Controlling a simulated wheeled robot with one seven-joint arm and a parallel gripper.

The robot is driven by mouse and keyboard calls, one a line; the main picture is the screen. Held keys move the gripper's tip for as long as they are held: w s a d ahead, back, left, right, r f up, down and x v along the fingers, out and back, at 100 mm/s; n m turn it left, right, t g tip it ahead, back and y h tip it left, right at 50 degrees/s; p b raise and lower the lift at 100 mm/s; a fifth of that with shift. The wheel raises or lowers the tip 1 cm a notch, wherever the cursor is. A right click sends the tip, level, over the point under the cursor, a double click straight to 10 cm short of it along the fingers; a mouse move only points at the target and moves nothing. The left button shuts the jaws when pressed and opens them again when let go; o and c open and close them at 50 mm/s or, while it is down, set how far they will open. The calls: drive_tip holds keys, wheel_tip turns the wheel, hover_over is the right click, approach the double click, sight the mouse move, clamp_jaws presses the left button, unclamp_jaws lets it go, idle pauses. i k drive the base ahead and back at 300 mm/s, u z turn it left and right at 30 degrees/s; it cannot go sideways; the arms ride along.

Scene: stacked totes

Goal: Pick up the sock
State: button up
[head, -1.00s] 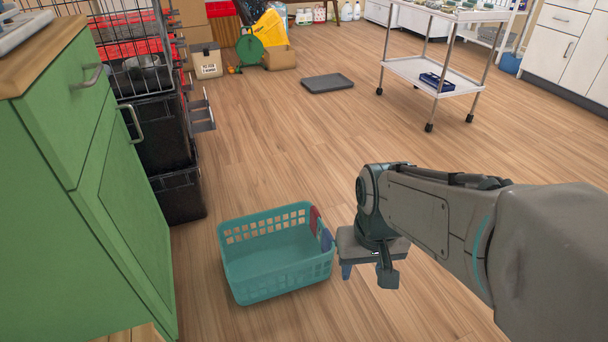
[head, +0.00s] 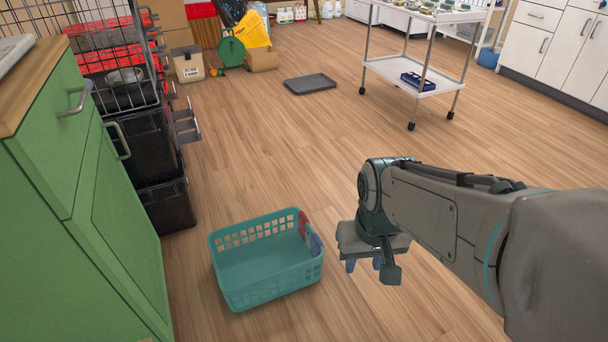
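My gripper (head: 364,264) hangs over the wood floor, pointing down, right of the teal laundry basket (head: 272,292). A red piece (head: 303,224) and a blue piece (head: 315,243) show at the basket's right end. I cannot tell whether either is the sock. No other sock is clear in view; the arm hides part of the floor at the right.
A green cabinet (head: 120,215) stands close on the left, with black totes (head: 165,205) beyond it. A grey tray (head: 310,84) lies on the floor farther off. A white wheeled cart (head: 400,72) stands at the back right. The floor between is clear.

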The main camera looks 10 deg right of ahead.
sight(303, 218)
drive_tip(key=z, duration=0.95)
drive_tip(key=i, duration=2.55)
drive_tip(key=u, duration=3.9)
